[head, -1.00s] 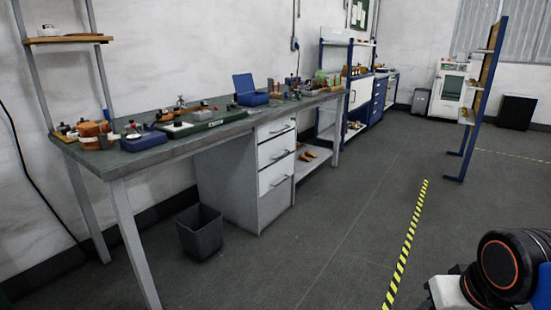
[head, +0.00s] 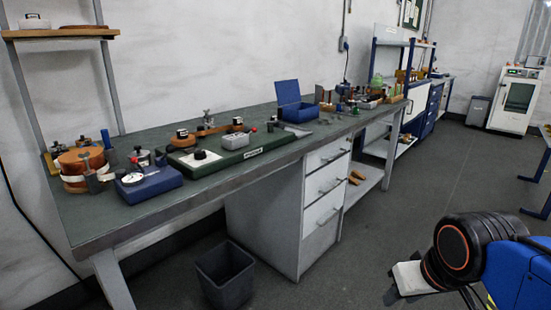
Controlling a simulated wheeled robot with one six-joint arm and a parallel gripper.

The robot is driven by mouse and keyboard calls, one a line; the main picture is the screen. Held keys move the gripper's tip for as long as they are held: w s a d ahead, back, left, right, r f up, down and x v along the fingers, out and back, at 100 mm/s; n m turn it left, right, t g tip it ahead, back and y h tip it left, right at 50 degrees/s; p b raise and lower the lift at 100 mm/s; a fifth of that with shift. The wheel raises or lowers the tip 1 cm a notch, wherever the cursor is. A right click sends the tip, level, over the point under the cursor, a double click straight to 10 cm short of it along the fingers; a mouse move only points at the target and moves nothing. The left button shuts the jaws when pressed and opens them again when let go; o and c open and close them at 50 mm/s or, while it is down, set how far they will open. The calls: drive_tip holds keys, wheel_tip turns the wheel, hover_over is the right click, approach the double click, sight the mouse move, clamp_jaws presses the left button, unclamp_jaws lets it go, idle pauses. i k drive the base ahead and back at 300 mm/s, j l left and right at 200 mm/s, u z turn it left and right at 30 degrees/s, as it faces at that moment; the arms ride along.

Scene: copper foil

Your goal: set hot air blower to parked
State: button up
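I cannot pick out a hot air blower for certain in the head view. A long workbench (head: 215,181) runs along the wall and carries many small devices. At its near end stand a round copper-coloured drum (head: 83,168) and a blue box with a white dial (head: 148,183). Behind them a green board (head: 240,154) bears a black-and-white knob and other fittings. An open blue case (head: 298,113) stands further back. Part of my arm (head: 465,250) shows at the lower right.
A dark waste bin (head: 225,277) stands on the floor beside a white drawer unit (head: 325,185) under the bench. A wooden wall shelf (head: 60,33) hangs at the upper left. A white cabinet (head: 515,98) stands at the far right. The floor to the right of the bench is open.

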sight(341, 90)
drive_tip(key=i+z, duration=0.15)
drive_tip(key=i, duration=0.35)
drive_tip(key=i+j+z, duration=0.1)
drive_tip(key=i, duration=0.4)
drive_tip(key=i+j+z, duration=0.15)
drive_tip(key=i, duration=0.35)
drive_tip(key=i+j+z, duration=0.1)
drive_tip(key=i+j, duration=0.15)
drive_tip(key=i, duration=0.2)
